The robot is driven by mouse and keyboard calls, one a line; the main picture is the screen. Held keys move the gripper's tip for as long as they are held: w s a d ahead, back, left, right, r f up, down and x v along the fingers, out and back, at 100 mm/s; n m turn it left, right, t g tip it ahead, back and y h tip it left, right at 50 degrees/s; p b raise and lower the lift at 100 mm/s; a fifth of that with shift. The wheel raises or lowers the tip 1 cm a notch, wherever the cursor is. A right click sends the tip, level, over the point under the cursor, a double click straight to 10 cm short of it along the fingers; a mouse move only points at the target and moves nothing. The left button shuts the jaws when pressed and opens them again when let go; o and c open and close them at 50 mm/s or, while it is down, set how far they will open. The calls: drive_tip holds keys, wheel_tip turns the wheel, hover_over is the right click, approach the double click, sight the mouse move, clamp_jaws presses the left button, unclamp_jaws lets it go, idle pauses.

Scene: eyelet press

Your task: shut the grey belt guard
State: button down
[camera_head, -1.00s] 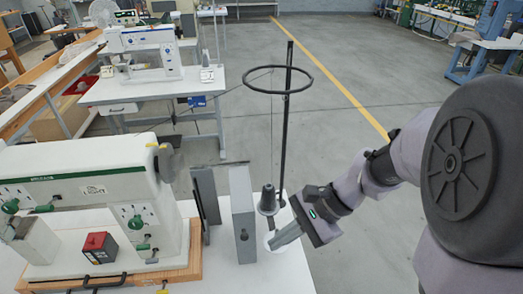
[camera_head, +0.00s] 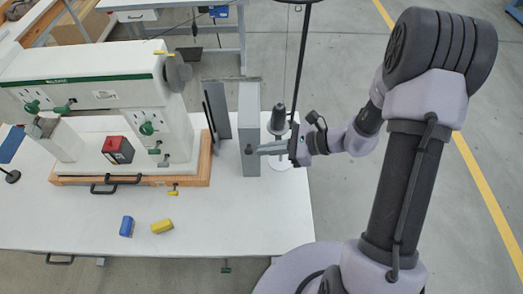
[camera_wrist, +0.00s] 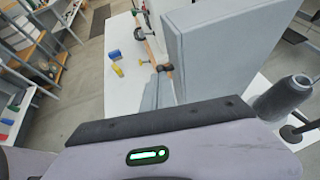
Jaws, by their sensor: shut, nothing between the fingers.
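The grey belt guard (camera_head: 249,128) is a light grey upright box-like panel on the white table, right of the sewing machine. A gap separates it from a dark grey upright plate (camera_head: 216,112) beside the machine. A small dark knob shows on its front end. In the wrist view the guard (camera_wrist: 228,52) is a large grey slab filling the upper right. My gripper (camera_head: 263,149) is shut and empty, pointing left at the guard's front right edge. Its fingers also show in the wrist view (camera_wrist: 158,92), left of the slab. I cannot tell whether they touch it.
A dark thread cone (camera_head: 278,118) on its stand is close behind my gripper, with a tall black pole (camera_head: 299,65) beside it. The white-green machine (camera_head: 95,85) stands left. Blue (camera_head: 126,226) and yellow (camera_head: 162,226) blocks lie in front; the table's front right is clear.

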drive_tip(key=shift+x, duration=0.8)
drive_tip(key=a+b, duration=0.3)
drive_tip(key=a, duration=0.9)
drive_tip(key=shift+w, duration=0.2)
drive_tip(key=shift+r, duration=0.2)
